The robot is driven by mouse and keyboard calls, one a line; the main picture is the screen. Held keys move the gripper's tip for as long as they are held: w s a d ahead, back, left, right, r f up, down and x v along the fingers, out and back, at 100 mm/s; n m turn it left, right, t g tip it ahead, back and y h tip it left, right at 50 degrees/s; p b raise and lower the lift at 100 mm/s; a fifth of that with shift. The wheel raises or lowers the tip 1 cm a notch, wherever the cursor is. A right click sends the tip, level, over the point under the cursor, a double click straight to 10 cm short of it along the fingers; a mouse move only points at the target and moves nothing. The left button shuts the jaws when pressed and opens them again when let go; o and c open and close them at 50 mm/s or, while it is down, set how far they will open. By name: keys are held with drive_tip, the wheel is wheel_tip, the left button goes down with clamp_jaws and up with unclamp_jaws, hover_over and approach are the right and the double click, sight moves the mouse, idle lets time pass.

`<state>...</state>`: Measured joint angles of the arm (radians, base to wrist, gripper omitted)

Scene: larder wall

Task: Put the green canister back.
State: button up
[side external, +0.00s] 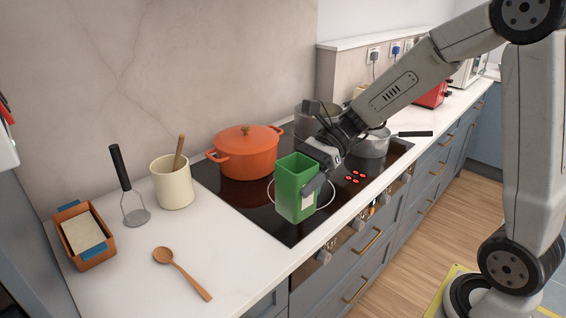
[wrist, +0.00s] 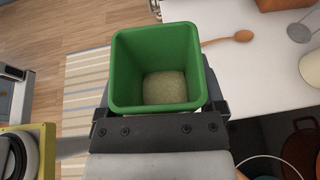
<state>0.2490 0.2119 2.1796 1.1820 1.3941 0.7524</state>
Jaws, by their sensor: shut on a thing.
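The green canister (side external: 294,188) is a square, open-topped box with a pale label on its front. My gripper (side external: 316,180) is shut on it by its sides and holds it upright over the black hob, in front of the orange pot. In the wrist view the canister (wrist: 117,70) stands between the fingers of my gripper (wrist: 160,112), and a pale grainy filling shows at its bottom. The side view does not show clearly how high it is above the hob.
An orange pot (side external: 246,150) and grey pans (side external: 372,143) stand on the hob (side external: 240,196). On the counter at left are a cream utensil jar (side external: 173,184), a masher (side external: 132,208), a wooden spoon (side external: 180,270) and a terracotta dish (side external: 97,252). Bare counter lies between spoon and hob.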

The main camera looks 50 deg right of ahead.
sight(297, 217)
drive_tip(key=shift+n+g, duration=0.5)
drive_tip(key=shift+g, duration=0.1)
drive_tip(key=s+a, duration=0.3)
drive_tip(key=shift+s+a+f, duration=0.15)
drive_tip(key=shift+f, duration=2.45)
drive_tip(key=w+a+f, duration=0.3)
drive_tip(key=w+f, duration=0.6)
drive_tip(key=w, duration=0.4)
drive_tip(key=shift+w+f, duration=0.15)
drive_tip(key=shift+f, duration=0.05)
drive_tip(key=shift+a, duration=0.1)
